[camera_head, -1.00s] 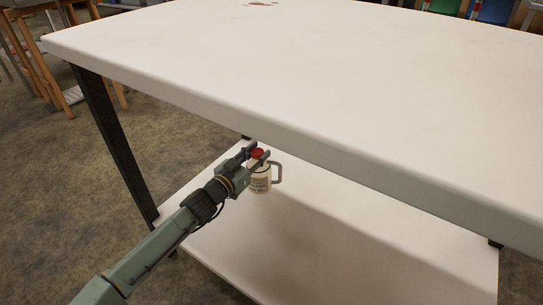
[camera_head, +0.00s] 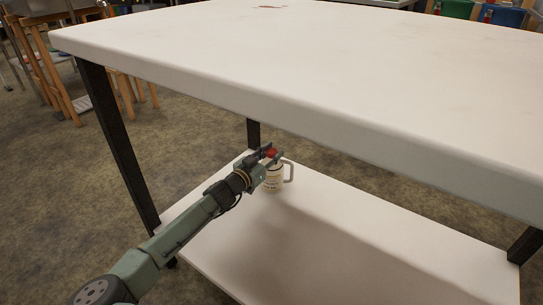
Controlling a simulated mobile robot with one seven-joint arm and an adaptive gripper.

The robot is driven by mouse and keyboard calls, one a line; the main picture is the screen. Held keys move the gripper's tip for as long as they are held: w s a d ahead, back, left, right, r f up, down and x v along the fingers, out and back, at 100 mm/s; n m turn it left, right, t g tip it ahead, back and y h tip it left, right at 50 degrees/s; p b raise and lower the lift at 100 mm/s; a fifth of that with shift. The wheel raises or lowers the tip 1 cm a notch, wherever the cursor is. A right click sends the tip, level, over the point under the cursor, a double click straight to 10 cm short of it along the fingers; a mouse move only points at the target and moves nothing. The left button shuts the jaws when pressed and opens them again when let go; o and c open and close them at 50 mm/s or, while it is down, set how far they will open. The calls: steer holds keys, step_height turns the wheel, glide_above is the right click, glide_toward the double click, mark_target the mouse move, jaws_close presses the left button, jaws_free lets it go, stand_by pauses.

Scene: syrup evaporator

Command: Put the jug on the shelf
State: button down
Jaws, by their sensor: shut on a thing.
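The jug (camera_head: 271,184) is a small cream container with printed lettering, a red cap and a grey handle on its right side. It is upright over the white lower shelf (camera_head: 350,234) of the table, under the tabletop. My gripper (camera_head: 271,155) is shut on the jug's top, around the red cap. The jug's base appears at or very close to the shelf surface; I cannot tell whether it touches. Part of the jug's top is hidden by the gripper fingers.
The white tabletop (camera_head: 330,62) overhangs the shelf, its front edge close above my gripper. Dark legs (camera_head: 118,145) stand at the corners. The shelf around the jug is bare. Wooden stools (camera_head: 60,75) stand at the back left.

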steer(key=shift+f, duration=0.15)
steer(key=c, duration=1.2)
jaws_free()
steer(key=shift+s+a+r, duration=0.15)
steer(key=shift+a+r, duration=0.05)
steer(key=p+v, duration=0.3)
steer(key=v, duration=0.8)
steer(key=shift+s+a, duration=0.1)
steer(key=shift+s, duration=0.15)
